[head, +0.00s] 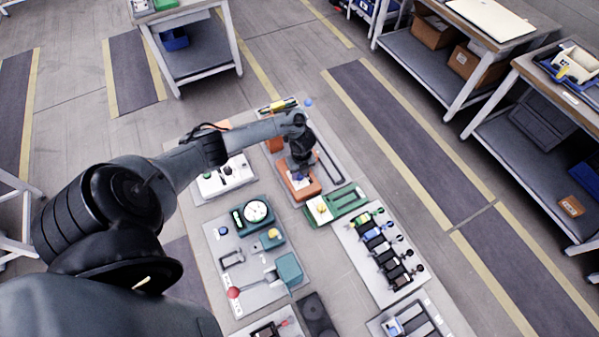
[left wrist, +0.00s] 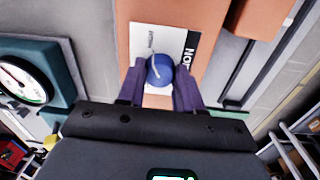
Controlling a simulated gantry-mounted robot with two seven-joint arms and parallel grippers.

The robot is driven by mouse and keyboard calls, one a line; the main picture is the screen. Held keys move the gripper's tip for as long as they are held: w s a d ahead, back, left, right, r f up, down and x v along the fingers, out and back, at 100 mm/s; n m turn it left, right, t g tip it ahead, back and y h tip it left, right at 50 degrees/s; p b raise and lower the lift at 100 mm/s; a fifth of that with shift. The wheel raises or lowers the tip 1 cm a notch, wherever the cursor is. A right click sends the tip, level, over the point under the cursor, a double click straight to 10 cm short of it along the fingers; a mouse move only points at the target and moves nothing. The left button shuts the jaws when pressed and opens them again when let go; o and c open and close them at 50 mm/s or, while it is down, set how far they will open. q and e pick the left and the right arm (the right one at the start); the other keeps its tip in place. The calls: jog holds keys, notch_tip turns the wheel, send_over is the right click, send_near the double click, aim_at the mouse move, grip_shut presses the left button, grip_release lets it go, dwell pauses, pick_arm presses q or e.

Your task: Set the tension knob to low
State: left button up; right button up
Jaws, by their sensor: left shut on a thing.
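The tension knob (left wrist: 160,71) is round and blue with a pale pointer line, and it sits on a white label plate on an orange housing (left wrist: 188,15). In the left wrist view my left gripper (left wrist: 160,80) has one finger on each side of the knob and is shut on it. The pointer line runs toward the upper left of the knob. Part of the label reads "NOR"; smaller print at the left is hard to read. In the head view my left gripper (head: 300,170) is over the orange housing (head: 308,190), mostly hiding the knob. My right gripper is not in view.
A round gauge (head: 256,210) on a teal block stands near the housing, and a green block (head: 338,203) lies just in front. A grey board (head: 385,265) with several screwdriver-like tools is at the right. A white panel (head: 225,177) lies left of the housing.

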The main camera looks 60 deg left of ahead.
pick_arm(q)
jog(key=shift+c, duration=0.5)
